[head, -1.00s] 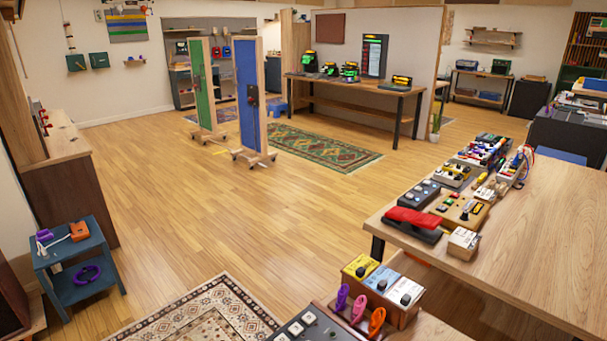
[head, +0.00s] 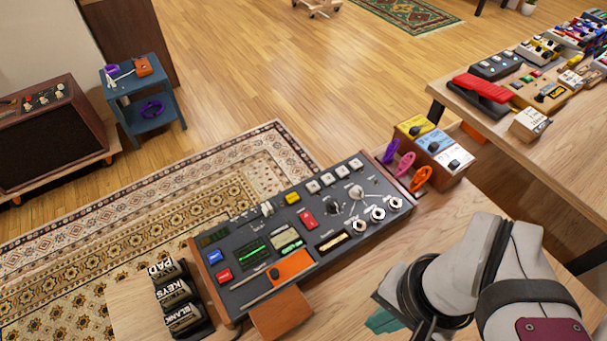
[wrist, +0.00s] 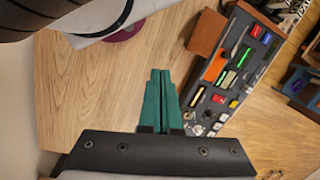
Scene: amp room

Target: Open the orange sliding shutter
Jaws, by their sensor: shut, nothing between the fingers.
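The orange sliding shutter (head: 292,267) lies on the top face of a dark control console (head: 335,205), near its front left. A dark round knob (head: 273,273) sits at its left end, and a slim rail runs beside it. The shutter also shows in the wrist view (wrist: 214,69), to the upper right of my gripper. My gripper (wrist: 160,72) has teal fingers pressed together with nothing between them. It is apart from the console, over bare wood. In the head view, only a teal part of it (head: 384,321) shows at the bottom, right of the console.
The console carries several buttons, knobs, switches and jacks. A brown wooden block (head: 282,314) adjoins its front edge below the shutter. Labelled black rollers (head: 175,300) stand at its left. Purple, pink and orange clips (head: 405,166) and a box of pedals (head: 435,150) stand behind right.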

